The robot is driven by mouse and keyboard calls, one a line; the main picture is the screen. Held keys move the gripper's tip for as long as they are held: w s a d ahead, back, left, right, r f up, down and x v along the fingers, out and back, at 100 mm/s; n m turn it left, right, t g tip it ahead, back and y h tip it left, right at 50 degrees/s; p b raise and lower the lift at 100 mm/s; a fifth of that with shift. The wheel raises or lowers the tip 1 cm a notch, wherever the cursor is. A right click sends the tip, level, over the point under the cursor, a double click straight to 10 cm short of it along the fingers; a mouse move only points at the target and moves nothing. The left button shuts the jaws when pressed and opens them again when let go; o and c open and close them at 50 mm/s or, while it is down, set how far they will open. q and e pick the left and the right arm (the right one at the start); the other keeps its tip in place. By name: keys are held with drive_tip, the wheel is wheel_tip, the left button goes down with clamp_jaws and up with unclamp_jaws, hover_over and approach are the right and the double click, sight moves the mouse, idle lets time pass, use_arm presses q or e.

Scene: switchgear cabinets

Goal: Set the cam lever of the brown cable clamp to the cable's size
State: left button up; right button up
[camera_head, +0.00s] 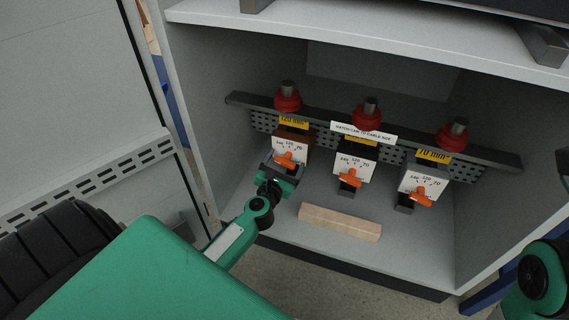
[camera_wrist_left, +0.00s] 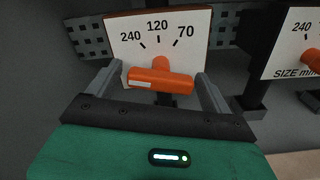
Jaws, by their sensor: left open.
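The brown cable clamp (camera_head: 294,132) is the leftmost of three in the cabinet; a yellow tag above it (camera_head: 293,121) reads 120 mm². Its white dial plate, marked 240, 120 and 70, shows in the left wrist view (camera_wrist_left: 192,47). The orange cam lever (camera_head: 289,160) lies nearly crosswise below the marks in the left wrist view (camera_wrist_left: 160,77); I cannot tell which mark it is set to. My left gripper (camera_head: 282,170) is open, its fingers on either side of the lever, with visible gaps. My right gripper is out of view.
Two similar clamps with orange levers stand to the right, the middle one (camera_head: 355,165) and the right one (camera_head: 424,187), tagged 70 mm². A wooden block (camera_head: 340,222) lies on the cabinet floor. The cabinet's left wall (camera_head: 212,130) is near my left arm.

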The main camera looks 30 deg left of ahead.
use_arm(q)
drive_tip(key=c, duration=1)
